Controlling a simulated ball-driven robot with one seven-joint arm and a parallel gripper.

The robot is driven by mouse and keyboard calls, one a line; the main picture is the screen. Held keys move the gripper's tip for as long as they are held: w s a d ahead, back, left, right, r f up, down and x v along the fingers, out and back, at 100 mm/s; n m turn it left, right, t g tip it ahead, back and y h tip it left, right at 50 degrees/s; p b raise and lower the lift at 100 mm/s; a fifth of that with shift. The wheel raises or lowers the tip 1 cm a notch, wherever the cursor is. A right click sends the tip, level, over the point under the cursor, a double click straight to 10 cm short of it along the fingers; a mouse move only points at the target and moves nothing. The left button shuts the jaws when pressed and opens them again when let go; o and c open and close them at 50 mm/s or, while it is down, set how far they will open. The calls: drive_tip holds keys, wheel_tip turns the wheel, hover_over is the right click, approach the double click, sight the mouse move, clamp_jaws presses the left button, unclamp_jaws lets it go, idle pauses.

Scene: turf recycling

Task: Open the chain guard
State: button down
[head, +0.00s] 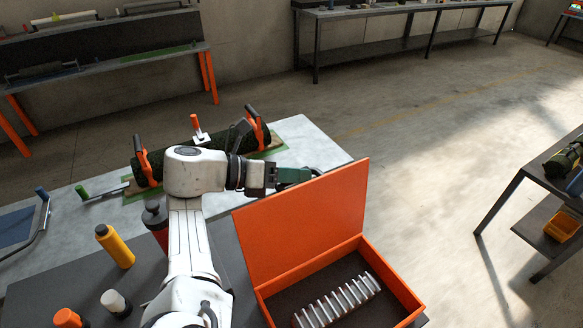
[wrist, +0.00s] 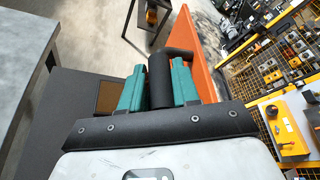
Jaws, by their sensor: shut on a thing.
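The chain guard is an orange box (head: 398,283) with a hinged orange lid (head: 308,222). The lid stands up, tilted back, at the box's far left side in the head view. A silver ribbed part (head: 338,303) lies uncovered inside. My gripper (head: 302,174) is at the lid's top edge. In the wrist view my gripper (wrist: 158,75) has its teal fingers shut on a black handle (wrist: 159,84), one on each side. The handle joins the orange lid (wrist: 203,62), seen edge-on. In the head view the handle is hidden by the gripper.
A pale table (head: 318,157) with a green turf roll (head: 178,152) lies behind my arm. Yellow (head: 115,247) and red bottles stand on the dark surface left. A dark shelf (head: 545,190) stands right. The floor between is clear.

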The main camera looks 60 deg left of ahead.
drive_tip(key=shift+s+d+f, duration=0.1)
drive_tip(key=shift+f, duration=0.35)
drive_tip(key=c, duration=1.2)
unclamp_jaws()
drive_tip(key=shift+c, duration=0.2)
drive_tip(key=o, duration=0.3)
drive_tip(key=shift+r, duration=0.25)
drive_tip(key=shift+o, duration=0.2)
drive_tip(key=b+v, duration=0.2)
drive_tip(key=v, duration=0.8)
drive_tip(key=shift+s+a, duration=0.25)
drive_tip(key=shift+s, duration=0.1)
